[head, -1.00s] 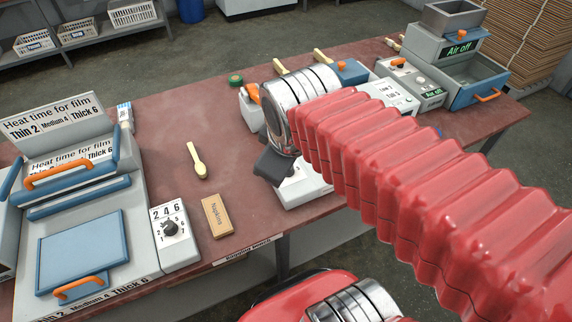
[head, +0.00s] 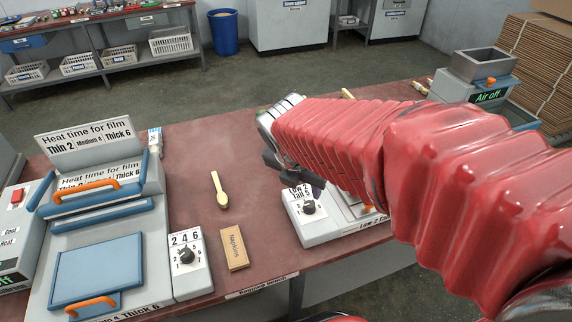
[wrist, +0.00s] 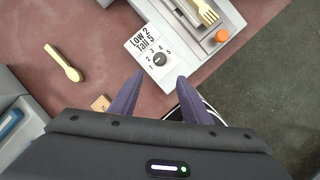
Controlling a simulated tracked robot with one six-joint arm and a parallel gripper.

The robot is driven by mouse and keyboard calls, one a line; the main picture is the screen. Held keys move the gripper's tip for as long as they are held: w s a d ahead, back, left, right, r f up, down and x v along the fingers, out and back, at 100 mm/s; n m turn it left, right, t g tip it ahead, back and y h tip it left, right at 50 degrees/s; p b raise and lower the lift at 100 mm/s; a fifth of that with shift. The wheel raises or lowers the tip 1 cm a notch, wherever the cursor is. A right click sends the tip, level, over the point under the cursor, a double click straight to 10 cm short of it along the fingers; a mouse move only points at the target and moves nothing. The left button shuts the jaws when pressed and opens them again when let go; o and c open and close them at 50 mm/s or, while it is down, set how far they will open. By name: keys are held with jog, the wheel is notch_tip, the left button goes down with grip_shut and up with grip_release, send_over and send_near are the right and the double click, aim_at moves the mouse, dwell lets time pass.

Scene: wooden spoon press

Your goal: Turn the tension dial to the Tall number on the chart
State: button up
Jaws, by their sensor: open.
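The tension dial (wrist: 159,60) is a dark knob on a light grey box in the wrist view, ringed by small numbers. Its pointer is too small to read surely. The chart beside it (wrist: 145,40) reads Low 2, Tall 5. The dial also shows in the head view (head: 308,207), with the chart (head: 298,192) behind it. My gripper (wrist: 160,76) is open and empty. Its two purple fingers point toward the box, their tips apart on either side of the dial's near edge in the picture. Contact cannot be told.
A wooden spoon (head: 219,190) and a Napkins box (head: 236,248) lie on the red table. Another dial unit, marked 2 4 6 (head: 187,256), stands left of them.

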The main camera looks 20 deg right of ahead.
aim_at(309, 204)
jog(key=shift+w+f+n, duration=0.15)
jog(key=shift+w+n, duration=0.05)
jog(key=shift+n, duration=0.3)
jog(key=shift+d, duration=0.1)
jog(key=shift+x, duration=6.9)
jog(key=shift+d, duration=0.1)
jog(key=shift+c, duration=0.5)
jog(key=c, duration=0.9)
jog(key=shift+a, duration=0.2)
jog(key=shift+c, duration=0.2)
jog(key=shift+d, duration=0.1)
